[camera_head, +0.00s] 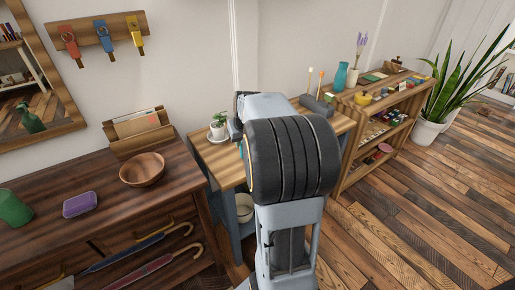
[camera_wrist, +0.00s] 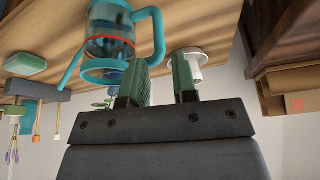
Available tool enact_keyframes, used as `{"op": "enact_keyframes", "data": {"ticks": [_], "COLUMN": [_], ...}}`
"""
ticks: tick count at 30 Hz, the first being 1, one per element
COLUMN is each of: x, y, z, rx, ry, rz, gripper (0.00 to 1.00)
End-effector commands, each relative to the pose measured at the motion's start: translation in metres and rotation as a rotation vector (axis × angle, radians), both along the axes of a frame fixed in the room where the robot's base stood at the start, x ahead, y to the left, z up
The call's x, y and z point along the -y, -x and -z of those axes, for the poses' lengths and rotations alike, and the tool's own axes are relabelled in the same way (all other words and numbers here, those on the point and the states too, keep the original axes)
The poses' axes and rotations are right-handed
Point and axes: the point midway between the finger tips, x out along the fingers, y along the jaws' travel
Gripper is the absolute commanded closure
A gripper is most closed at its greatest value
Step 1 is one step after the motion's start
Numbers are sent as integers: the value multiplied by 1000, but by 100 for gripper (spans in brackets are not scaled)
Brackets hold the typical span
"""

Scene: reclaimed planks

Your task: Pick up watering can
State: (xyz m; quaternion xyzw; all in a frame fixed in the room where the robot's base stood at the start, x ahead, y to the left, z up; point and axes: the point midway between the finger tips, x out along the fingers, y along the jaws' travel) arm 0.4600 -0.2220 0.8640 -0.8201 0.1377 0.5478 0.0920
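The wrist view appears upside down. In it, a teal watering can (camera_wrist: 111,47) with a red band and a looped handle (camera_wrist: 157,22) stands on the wooden table (camera_wrist: 215,18). My gripper (camera_wrist: 163,80) is open, its two green-padded fingers apart with nothing held between them. The can is left of the fingers in that picture; the left finger overlaps its edge, and I cannot tell whether they touch. In the head view my arm reaches over the table and hides my gripper and most of the can.
A dresser (camera_head: 80,218) with a wooden bowl (camera_head: 142,170) stands left. A shelf unit (camera_head: 375,125) stands right.

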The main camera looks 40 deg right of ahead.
Motion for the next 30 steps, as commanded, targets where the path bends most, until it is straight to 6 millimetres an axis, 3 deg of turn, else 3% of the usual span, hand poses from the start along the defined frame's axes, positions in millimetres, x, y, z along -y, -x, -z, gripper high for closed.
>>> {"op": "enact_keyframes", "data": {"ticks": [12, 23, 30], "x": [6, 7, 8], "y": [-17, -20, -20], "z": [43, 48, 48], "rx": [-3, 0, 0], "ry": [-1, 0, 0], "rz": [-1, -1, -1], "gripper": [74, 74, 96]}}
